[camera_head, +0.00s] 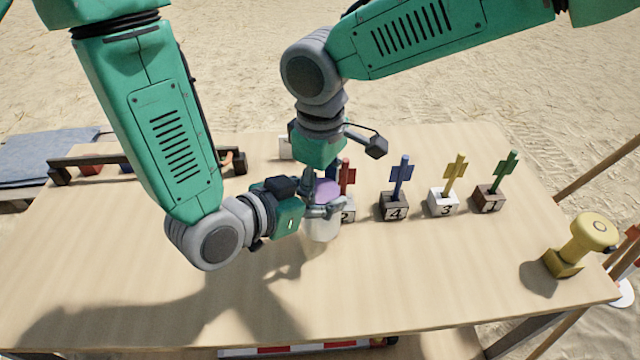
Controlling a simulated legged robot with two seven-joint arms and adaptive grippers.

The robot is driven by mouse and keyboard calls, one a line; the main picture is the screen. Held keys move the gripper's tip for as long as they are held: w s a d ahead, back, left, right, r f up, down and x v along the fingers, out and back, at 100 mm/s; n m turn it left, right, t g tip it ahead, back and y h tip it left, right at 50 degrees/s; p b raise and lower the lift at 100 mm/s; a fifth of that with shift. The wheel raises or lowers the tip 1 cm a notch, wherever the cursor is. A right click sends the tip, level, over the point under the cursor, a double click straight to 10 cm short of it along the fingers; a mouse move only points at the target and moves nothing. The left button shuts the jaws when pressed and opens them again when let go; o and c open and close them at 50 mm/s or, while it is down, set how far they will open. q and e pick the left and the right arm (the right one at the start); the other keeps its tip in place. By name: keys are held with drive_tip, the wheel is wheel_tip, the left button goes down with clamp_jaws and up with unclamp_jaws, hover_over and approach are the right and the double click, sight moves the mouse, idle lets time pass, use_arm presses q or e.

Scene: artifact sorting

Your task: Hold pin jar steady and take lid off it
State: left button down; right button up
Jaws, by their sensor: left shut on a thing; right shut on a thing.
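The pin jar (323,230) stands upright near the middle of the table, a pale, whitish jar with a purple lid (326,188) at its top. My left gripper (322,209) comes in from the left and is shut around the upper part of the jar. My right gripper (322,178) reaches down from above and is shut at the lid; its fingers are partly hidden. I cannot tell whether the lid still touches the jar's rim, because the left fingers cover that place.
Numbered blocks hold coloured markers: red (346,177), blue (401,178), yellow (455,172) and green (503,172), just right of the jar. A yellow object (580,243) stands at the right edge. A dark-handled rack (90,161) is at the back left. The front of the table (420,285) is clear.

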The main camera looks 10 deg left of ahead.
drive_tip(key=shift+w+d, duration=0.15)
idle(0.7)
drive_tip(key=o, duration=1.3)
drive_tip(key=shift+r, duration=2.3)
drive_tip(key=shift+c, duration=1.2)
drive_tip(key=r+m, duration=0.1)
drive_tip(key=m, duration=0.1)
drive_tip(key=r+m, duration=0.2)
drive_tip(key=m, duration=0.1)
drive_tip(key=shift+s+m, duration=0.2)
drive_tip(key=shift+m, duration=0.4)
drive_tip(key=shift+f, duration=0.35)
wheel_tip(320, 180, down, 7)
